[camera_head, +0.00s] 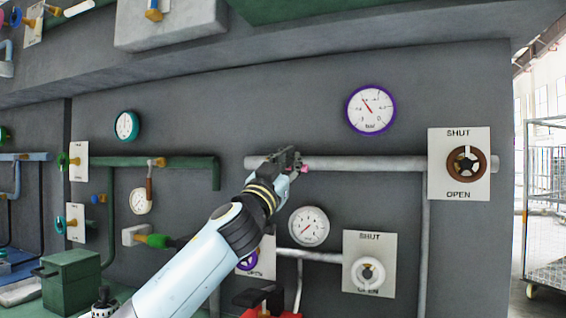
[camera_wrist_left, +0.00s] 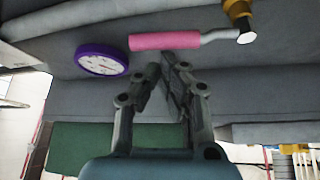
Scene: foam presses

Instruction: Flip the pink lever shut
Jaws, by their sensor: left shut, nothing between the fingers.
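The pink lever (camera_wrist_left: 165,42) shows in the left wrist view as a pink grip on a bent pale metal arm, joined to a brass valve body (camera_wrist_left: 238,9) at top right. In the head view only a small bit of the pink lever (camera_head: 304,168) shows beside the gripper, by the pale horizontal pipe (camera_head: 375,163). My left gripper (camera_head: 292,160) is shut and empty in front of that pipe, hiding the valve. In the left wrist view my left gripper's fingertips (camera_wrist_left: 166,62) are close to the pink grip; I cannot tell whether they touch it.
A purple-rimmed gauge (camera_head: 370,109) is above the pipe and a white gauge (camera_head: 309,226) below it. A SHUT/OPEN plate with a brown handwheel (camera_head: 459,168) is at right. A red object (camera_head: 268,312) is below my arm. A wire cage cart (camera_head: 545,220) stands far right.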

